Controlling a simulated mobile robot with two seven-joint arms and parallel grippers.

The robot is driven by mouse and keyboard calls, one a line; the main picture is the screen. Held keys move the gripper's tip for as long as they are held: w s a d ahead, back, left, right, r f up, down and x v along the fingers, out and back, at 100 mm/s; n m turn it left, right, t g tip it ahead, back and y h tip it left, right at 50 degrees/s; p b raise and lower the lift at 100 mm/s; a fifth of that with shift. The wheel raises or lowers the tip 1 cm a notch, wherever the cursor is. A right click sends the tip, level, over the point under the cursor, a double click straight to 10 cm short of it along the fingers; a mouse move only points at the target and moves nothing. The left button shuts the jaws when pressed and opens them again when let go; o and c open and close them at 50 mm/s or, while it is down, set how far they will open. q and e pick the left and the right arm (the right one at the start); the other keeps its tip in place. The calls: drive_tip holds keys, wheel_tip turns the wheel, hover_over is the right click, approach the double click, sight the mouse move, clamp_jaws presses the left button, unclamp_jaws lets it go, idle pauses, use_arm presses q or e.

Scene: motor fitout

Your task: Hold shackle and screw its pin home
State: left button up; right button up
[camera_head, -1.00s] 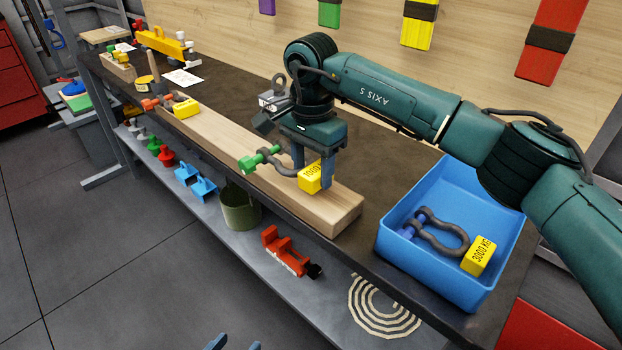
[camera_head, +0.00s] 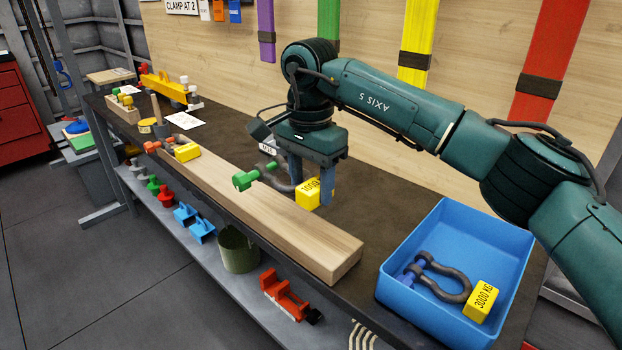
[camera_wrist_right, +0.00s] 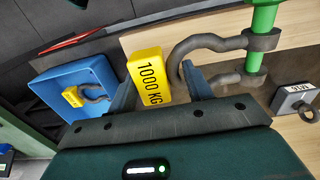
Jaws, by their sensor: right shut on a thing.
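The green pin points left in the head view. In the wrist view the yellow tag (camera_wrist_right: 149,75) sits between my right fingers (camera_wrist_right: 160,92), with the shackle's bow (camera_wrist_right: 200,45) by the right-hand finger. The green pin (camera_wrist_right: 262,30) passes through both shackle ears. My left gripper is out of view.
A blue bin (camera_head: 385,285) holds a shackle with a blue pin (camera_head: 440,280) and a yellow 3000 KG tag. Another shackle with an orange pin (camera_head: 153,147) and yellow tag lies at the beam's far end. A grey labelled block (camera_wrist_right: 295,98) stands behind the gripper.

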sight(311, 240)
idle(0.4)
drive_tip(key=shift+f+b, duration=0.3)
drive_tip(key=shift+f, duration=0.1)
drive_tip(key=shift+f+b, duration=2.05)
drive_tip(key=shift+f, duration=1.85)
drive_tip(key=shift+f, duration=0.35)
drive_tip(key=shift+f+b, duration=0.35)
drive_tip(key=shift+r, duration=0.1)
